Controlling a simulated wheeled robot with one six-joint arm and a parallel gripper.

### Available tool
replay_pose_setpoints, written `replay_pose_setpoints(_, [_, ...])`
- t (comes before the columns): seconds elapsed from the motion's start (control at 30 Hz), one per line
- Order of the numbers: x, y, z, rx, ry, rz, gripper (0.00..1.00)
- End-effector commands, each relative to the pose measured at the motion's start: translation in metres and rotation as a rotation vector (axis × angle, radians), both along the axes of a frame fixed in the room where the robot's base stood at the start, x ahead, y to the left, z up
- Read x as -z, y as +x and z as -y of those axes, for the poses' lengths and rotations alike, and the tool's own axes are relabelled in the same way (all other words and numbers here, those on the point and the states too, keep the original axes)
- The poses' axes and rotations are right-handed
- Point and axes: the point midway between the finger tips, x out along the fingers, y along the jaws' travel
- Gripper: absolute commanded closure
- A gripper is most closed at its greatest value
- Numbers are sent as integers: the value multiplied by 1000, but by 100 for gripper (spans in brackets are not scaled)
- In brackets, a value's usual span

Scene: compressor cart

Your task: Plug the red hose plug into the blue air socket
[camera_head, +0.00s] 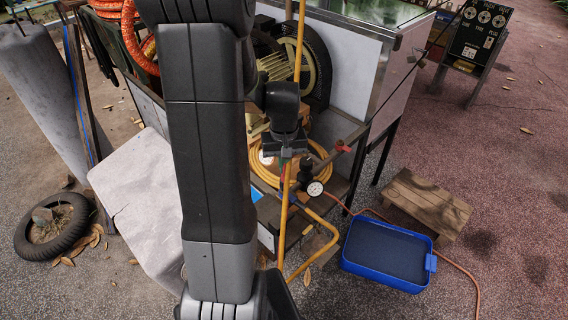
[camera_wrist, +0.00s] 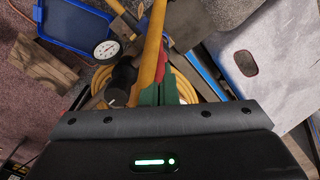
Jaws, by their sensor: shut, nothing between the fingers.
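My gripper (camera_head: 286,153) points down in front of the cart, close to the upright yellow pipe. Its green fingertips (camera_wrist: 158,94) are together in the wrist view, with nothing seen between them. A red part shows just behind and beside the fingertips in the wrist view (camera_wrist: 183,86); I cannot tell whether it is the hose plug. In the head view a small red piece (camera_head: 343,147) sits on a grey pipe to the right of my gripper. I cannot make out the blue air socket in either view.
A yellow pipe (camera_head: 298,60) rises close to my gripper. A round gauge (camera_head: 315,188) and coiled yellow hose (camera_head: 265,178) are near. A blue tray (camera_head: 432,263) and wooden step (camera_head: 425,200) lie on the ground at right. A tyre (camera_head: 75,228) lies at left.

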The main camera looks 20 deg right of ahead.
Motion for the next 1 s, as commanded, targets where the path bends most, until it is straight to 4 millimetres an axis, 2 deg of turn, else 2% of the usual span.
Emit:
replay_pose_setpoints(0.17, [5, 0, 0, 0, 0, -1, 100])
replay_pose_setpoints(0.33, [1, -1, 0, 0, 1, -2, 100])
replay_pose_setpoints(0.6, [-25, 0, 0, 0, 0, -1, 100])
replay_pose_setpoints(0.87, [-35, 0, 0, 0, 0, 1, 100])
replay_pose_setpoints(1.0, [-57, 0, 0, 0, -2, 5, 100])
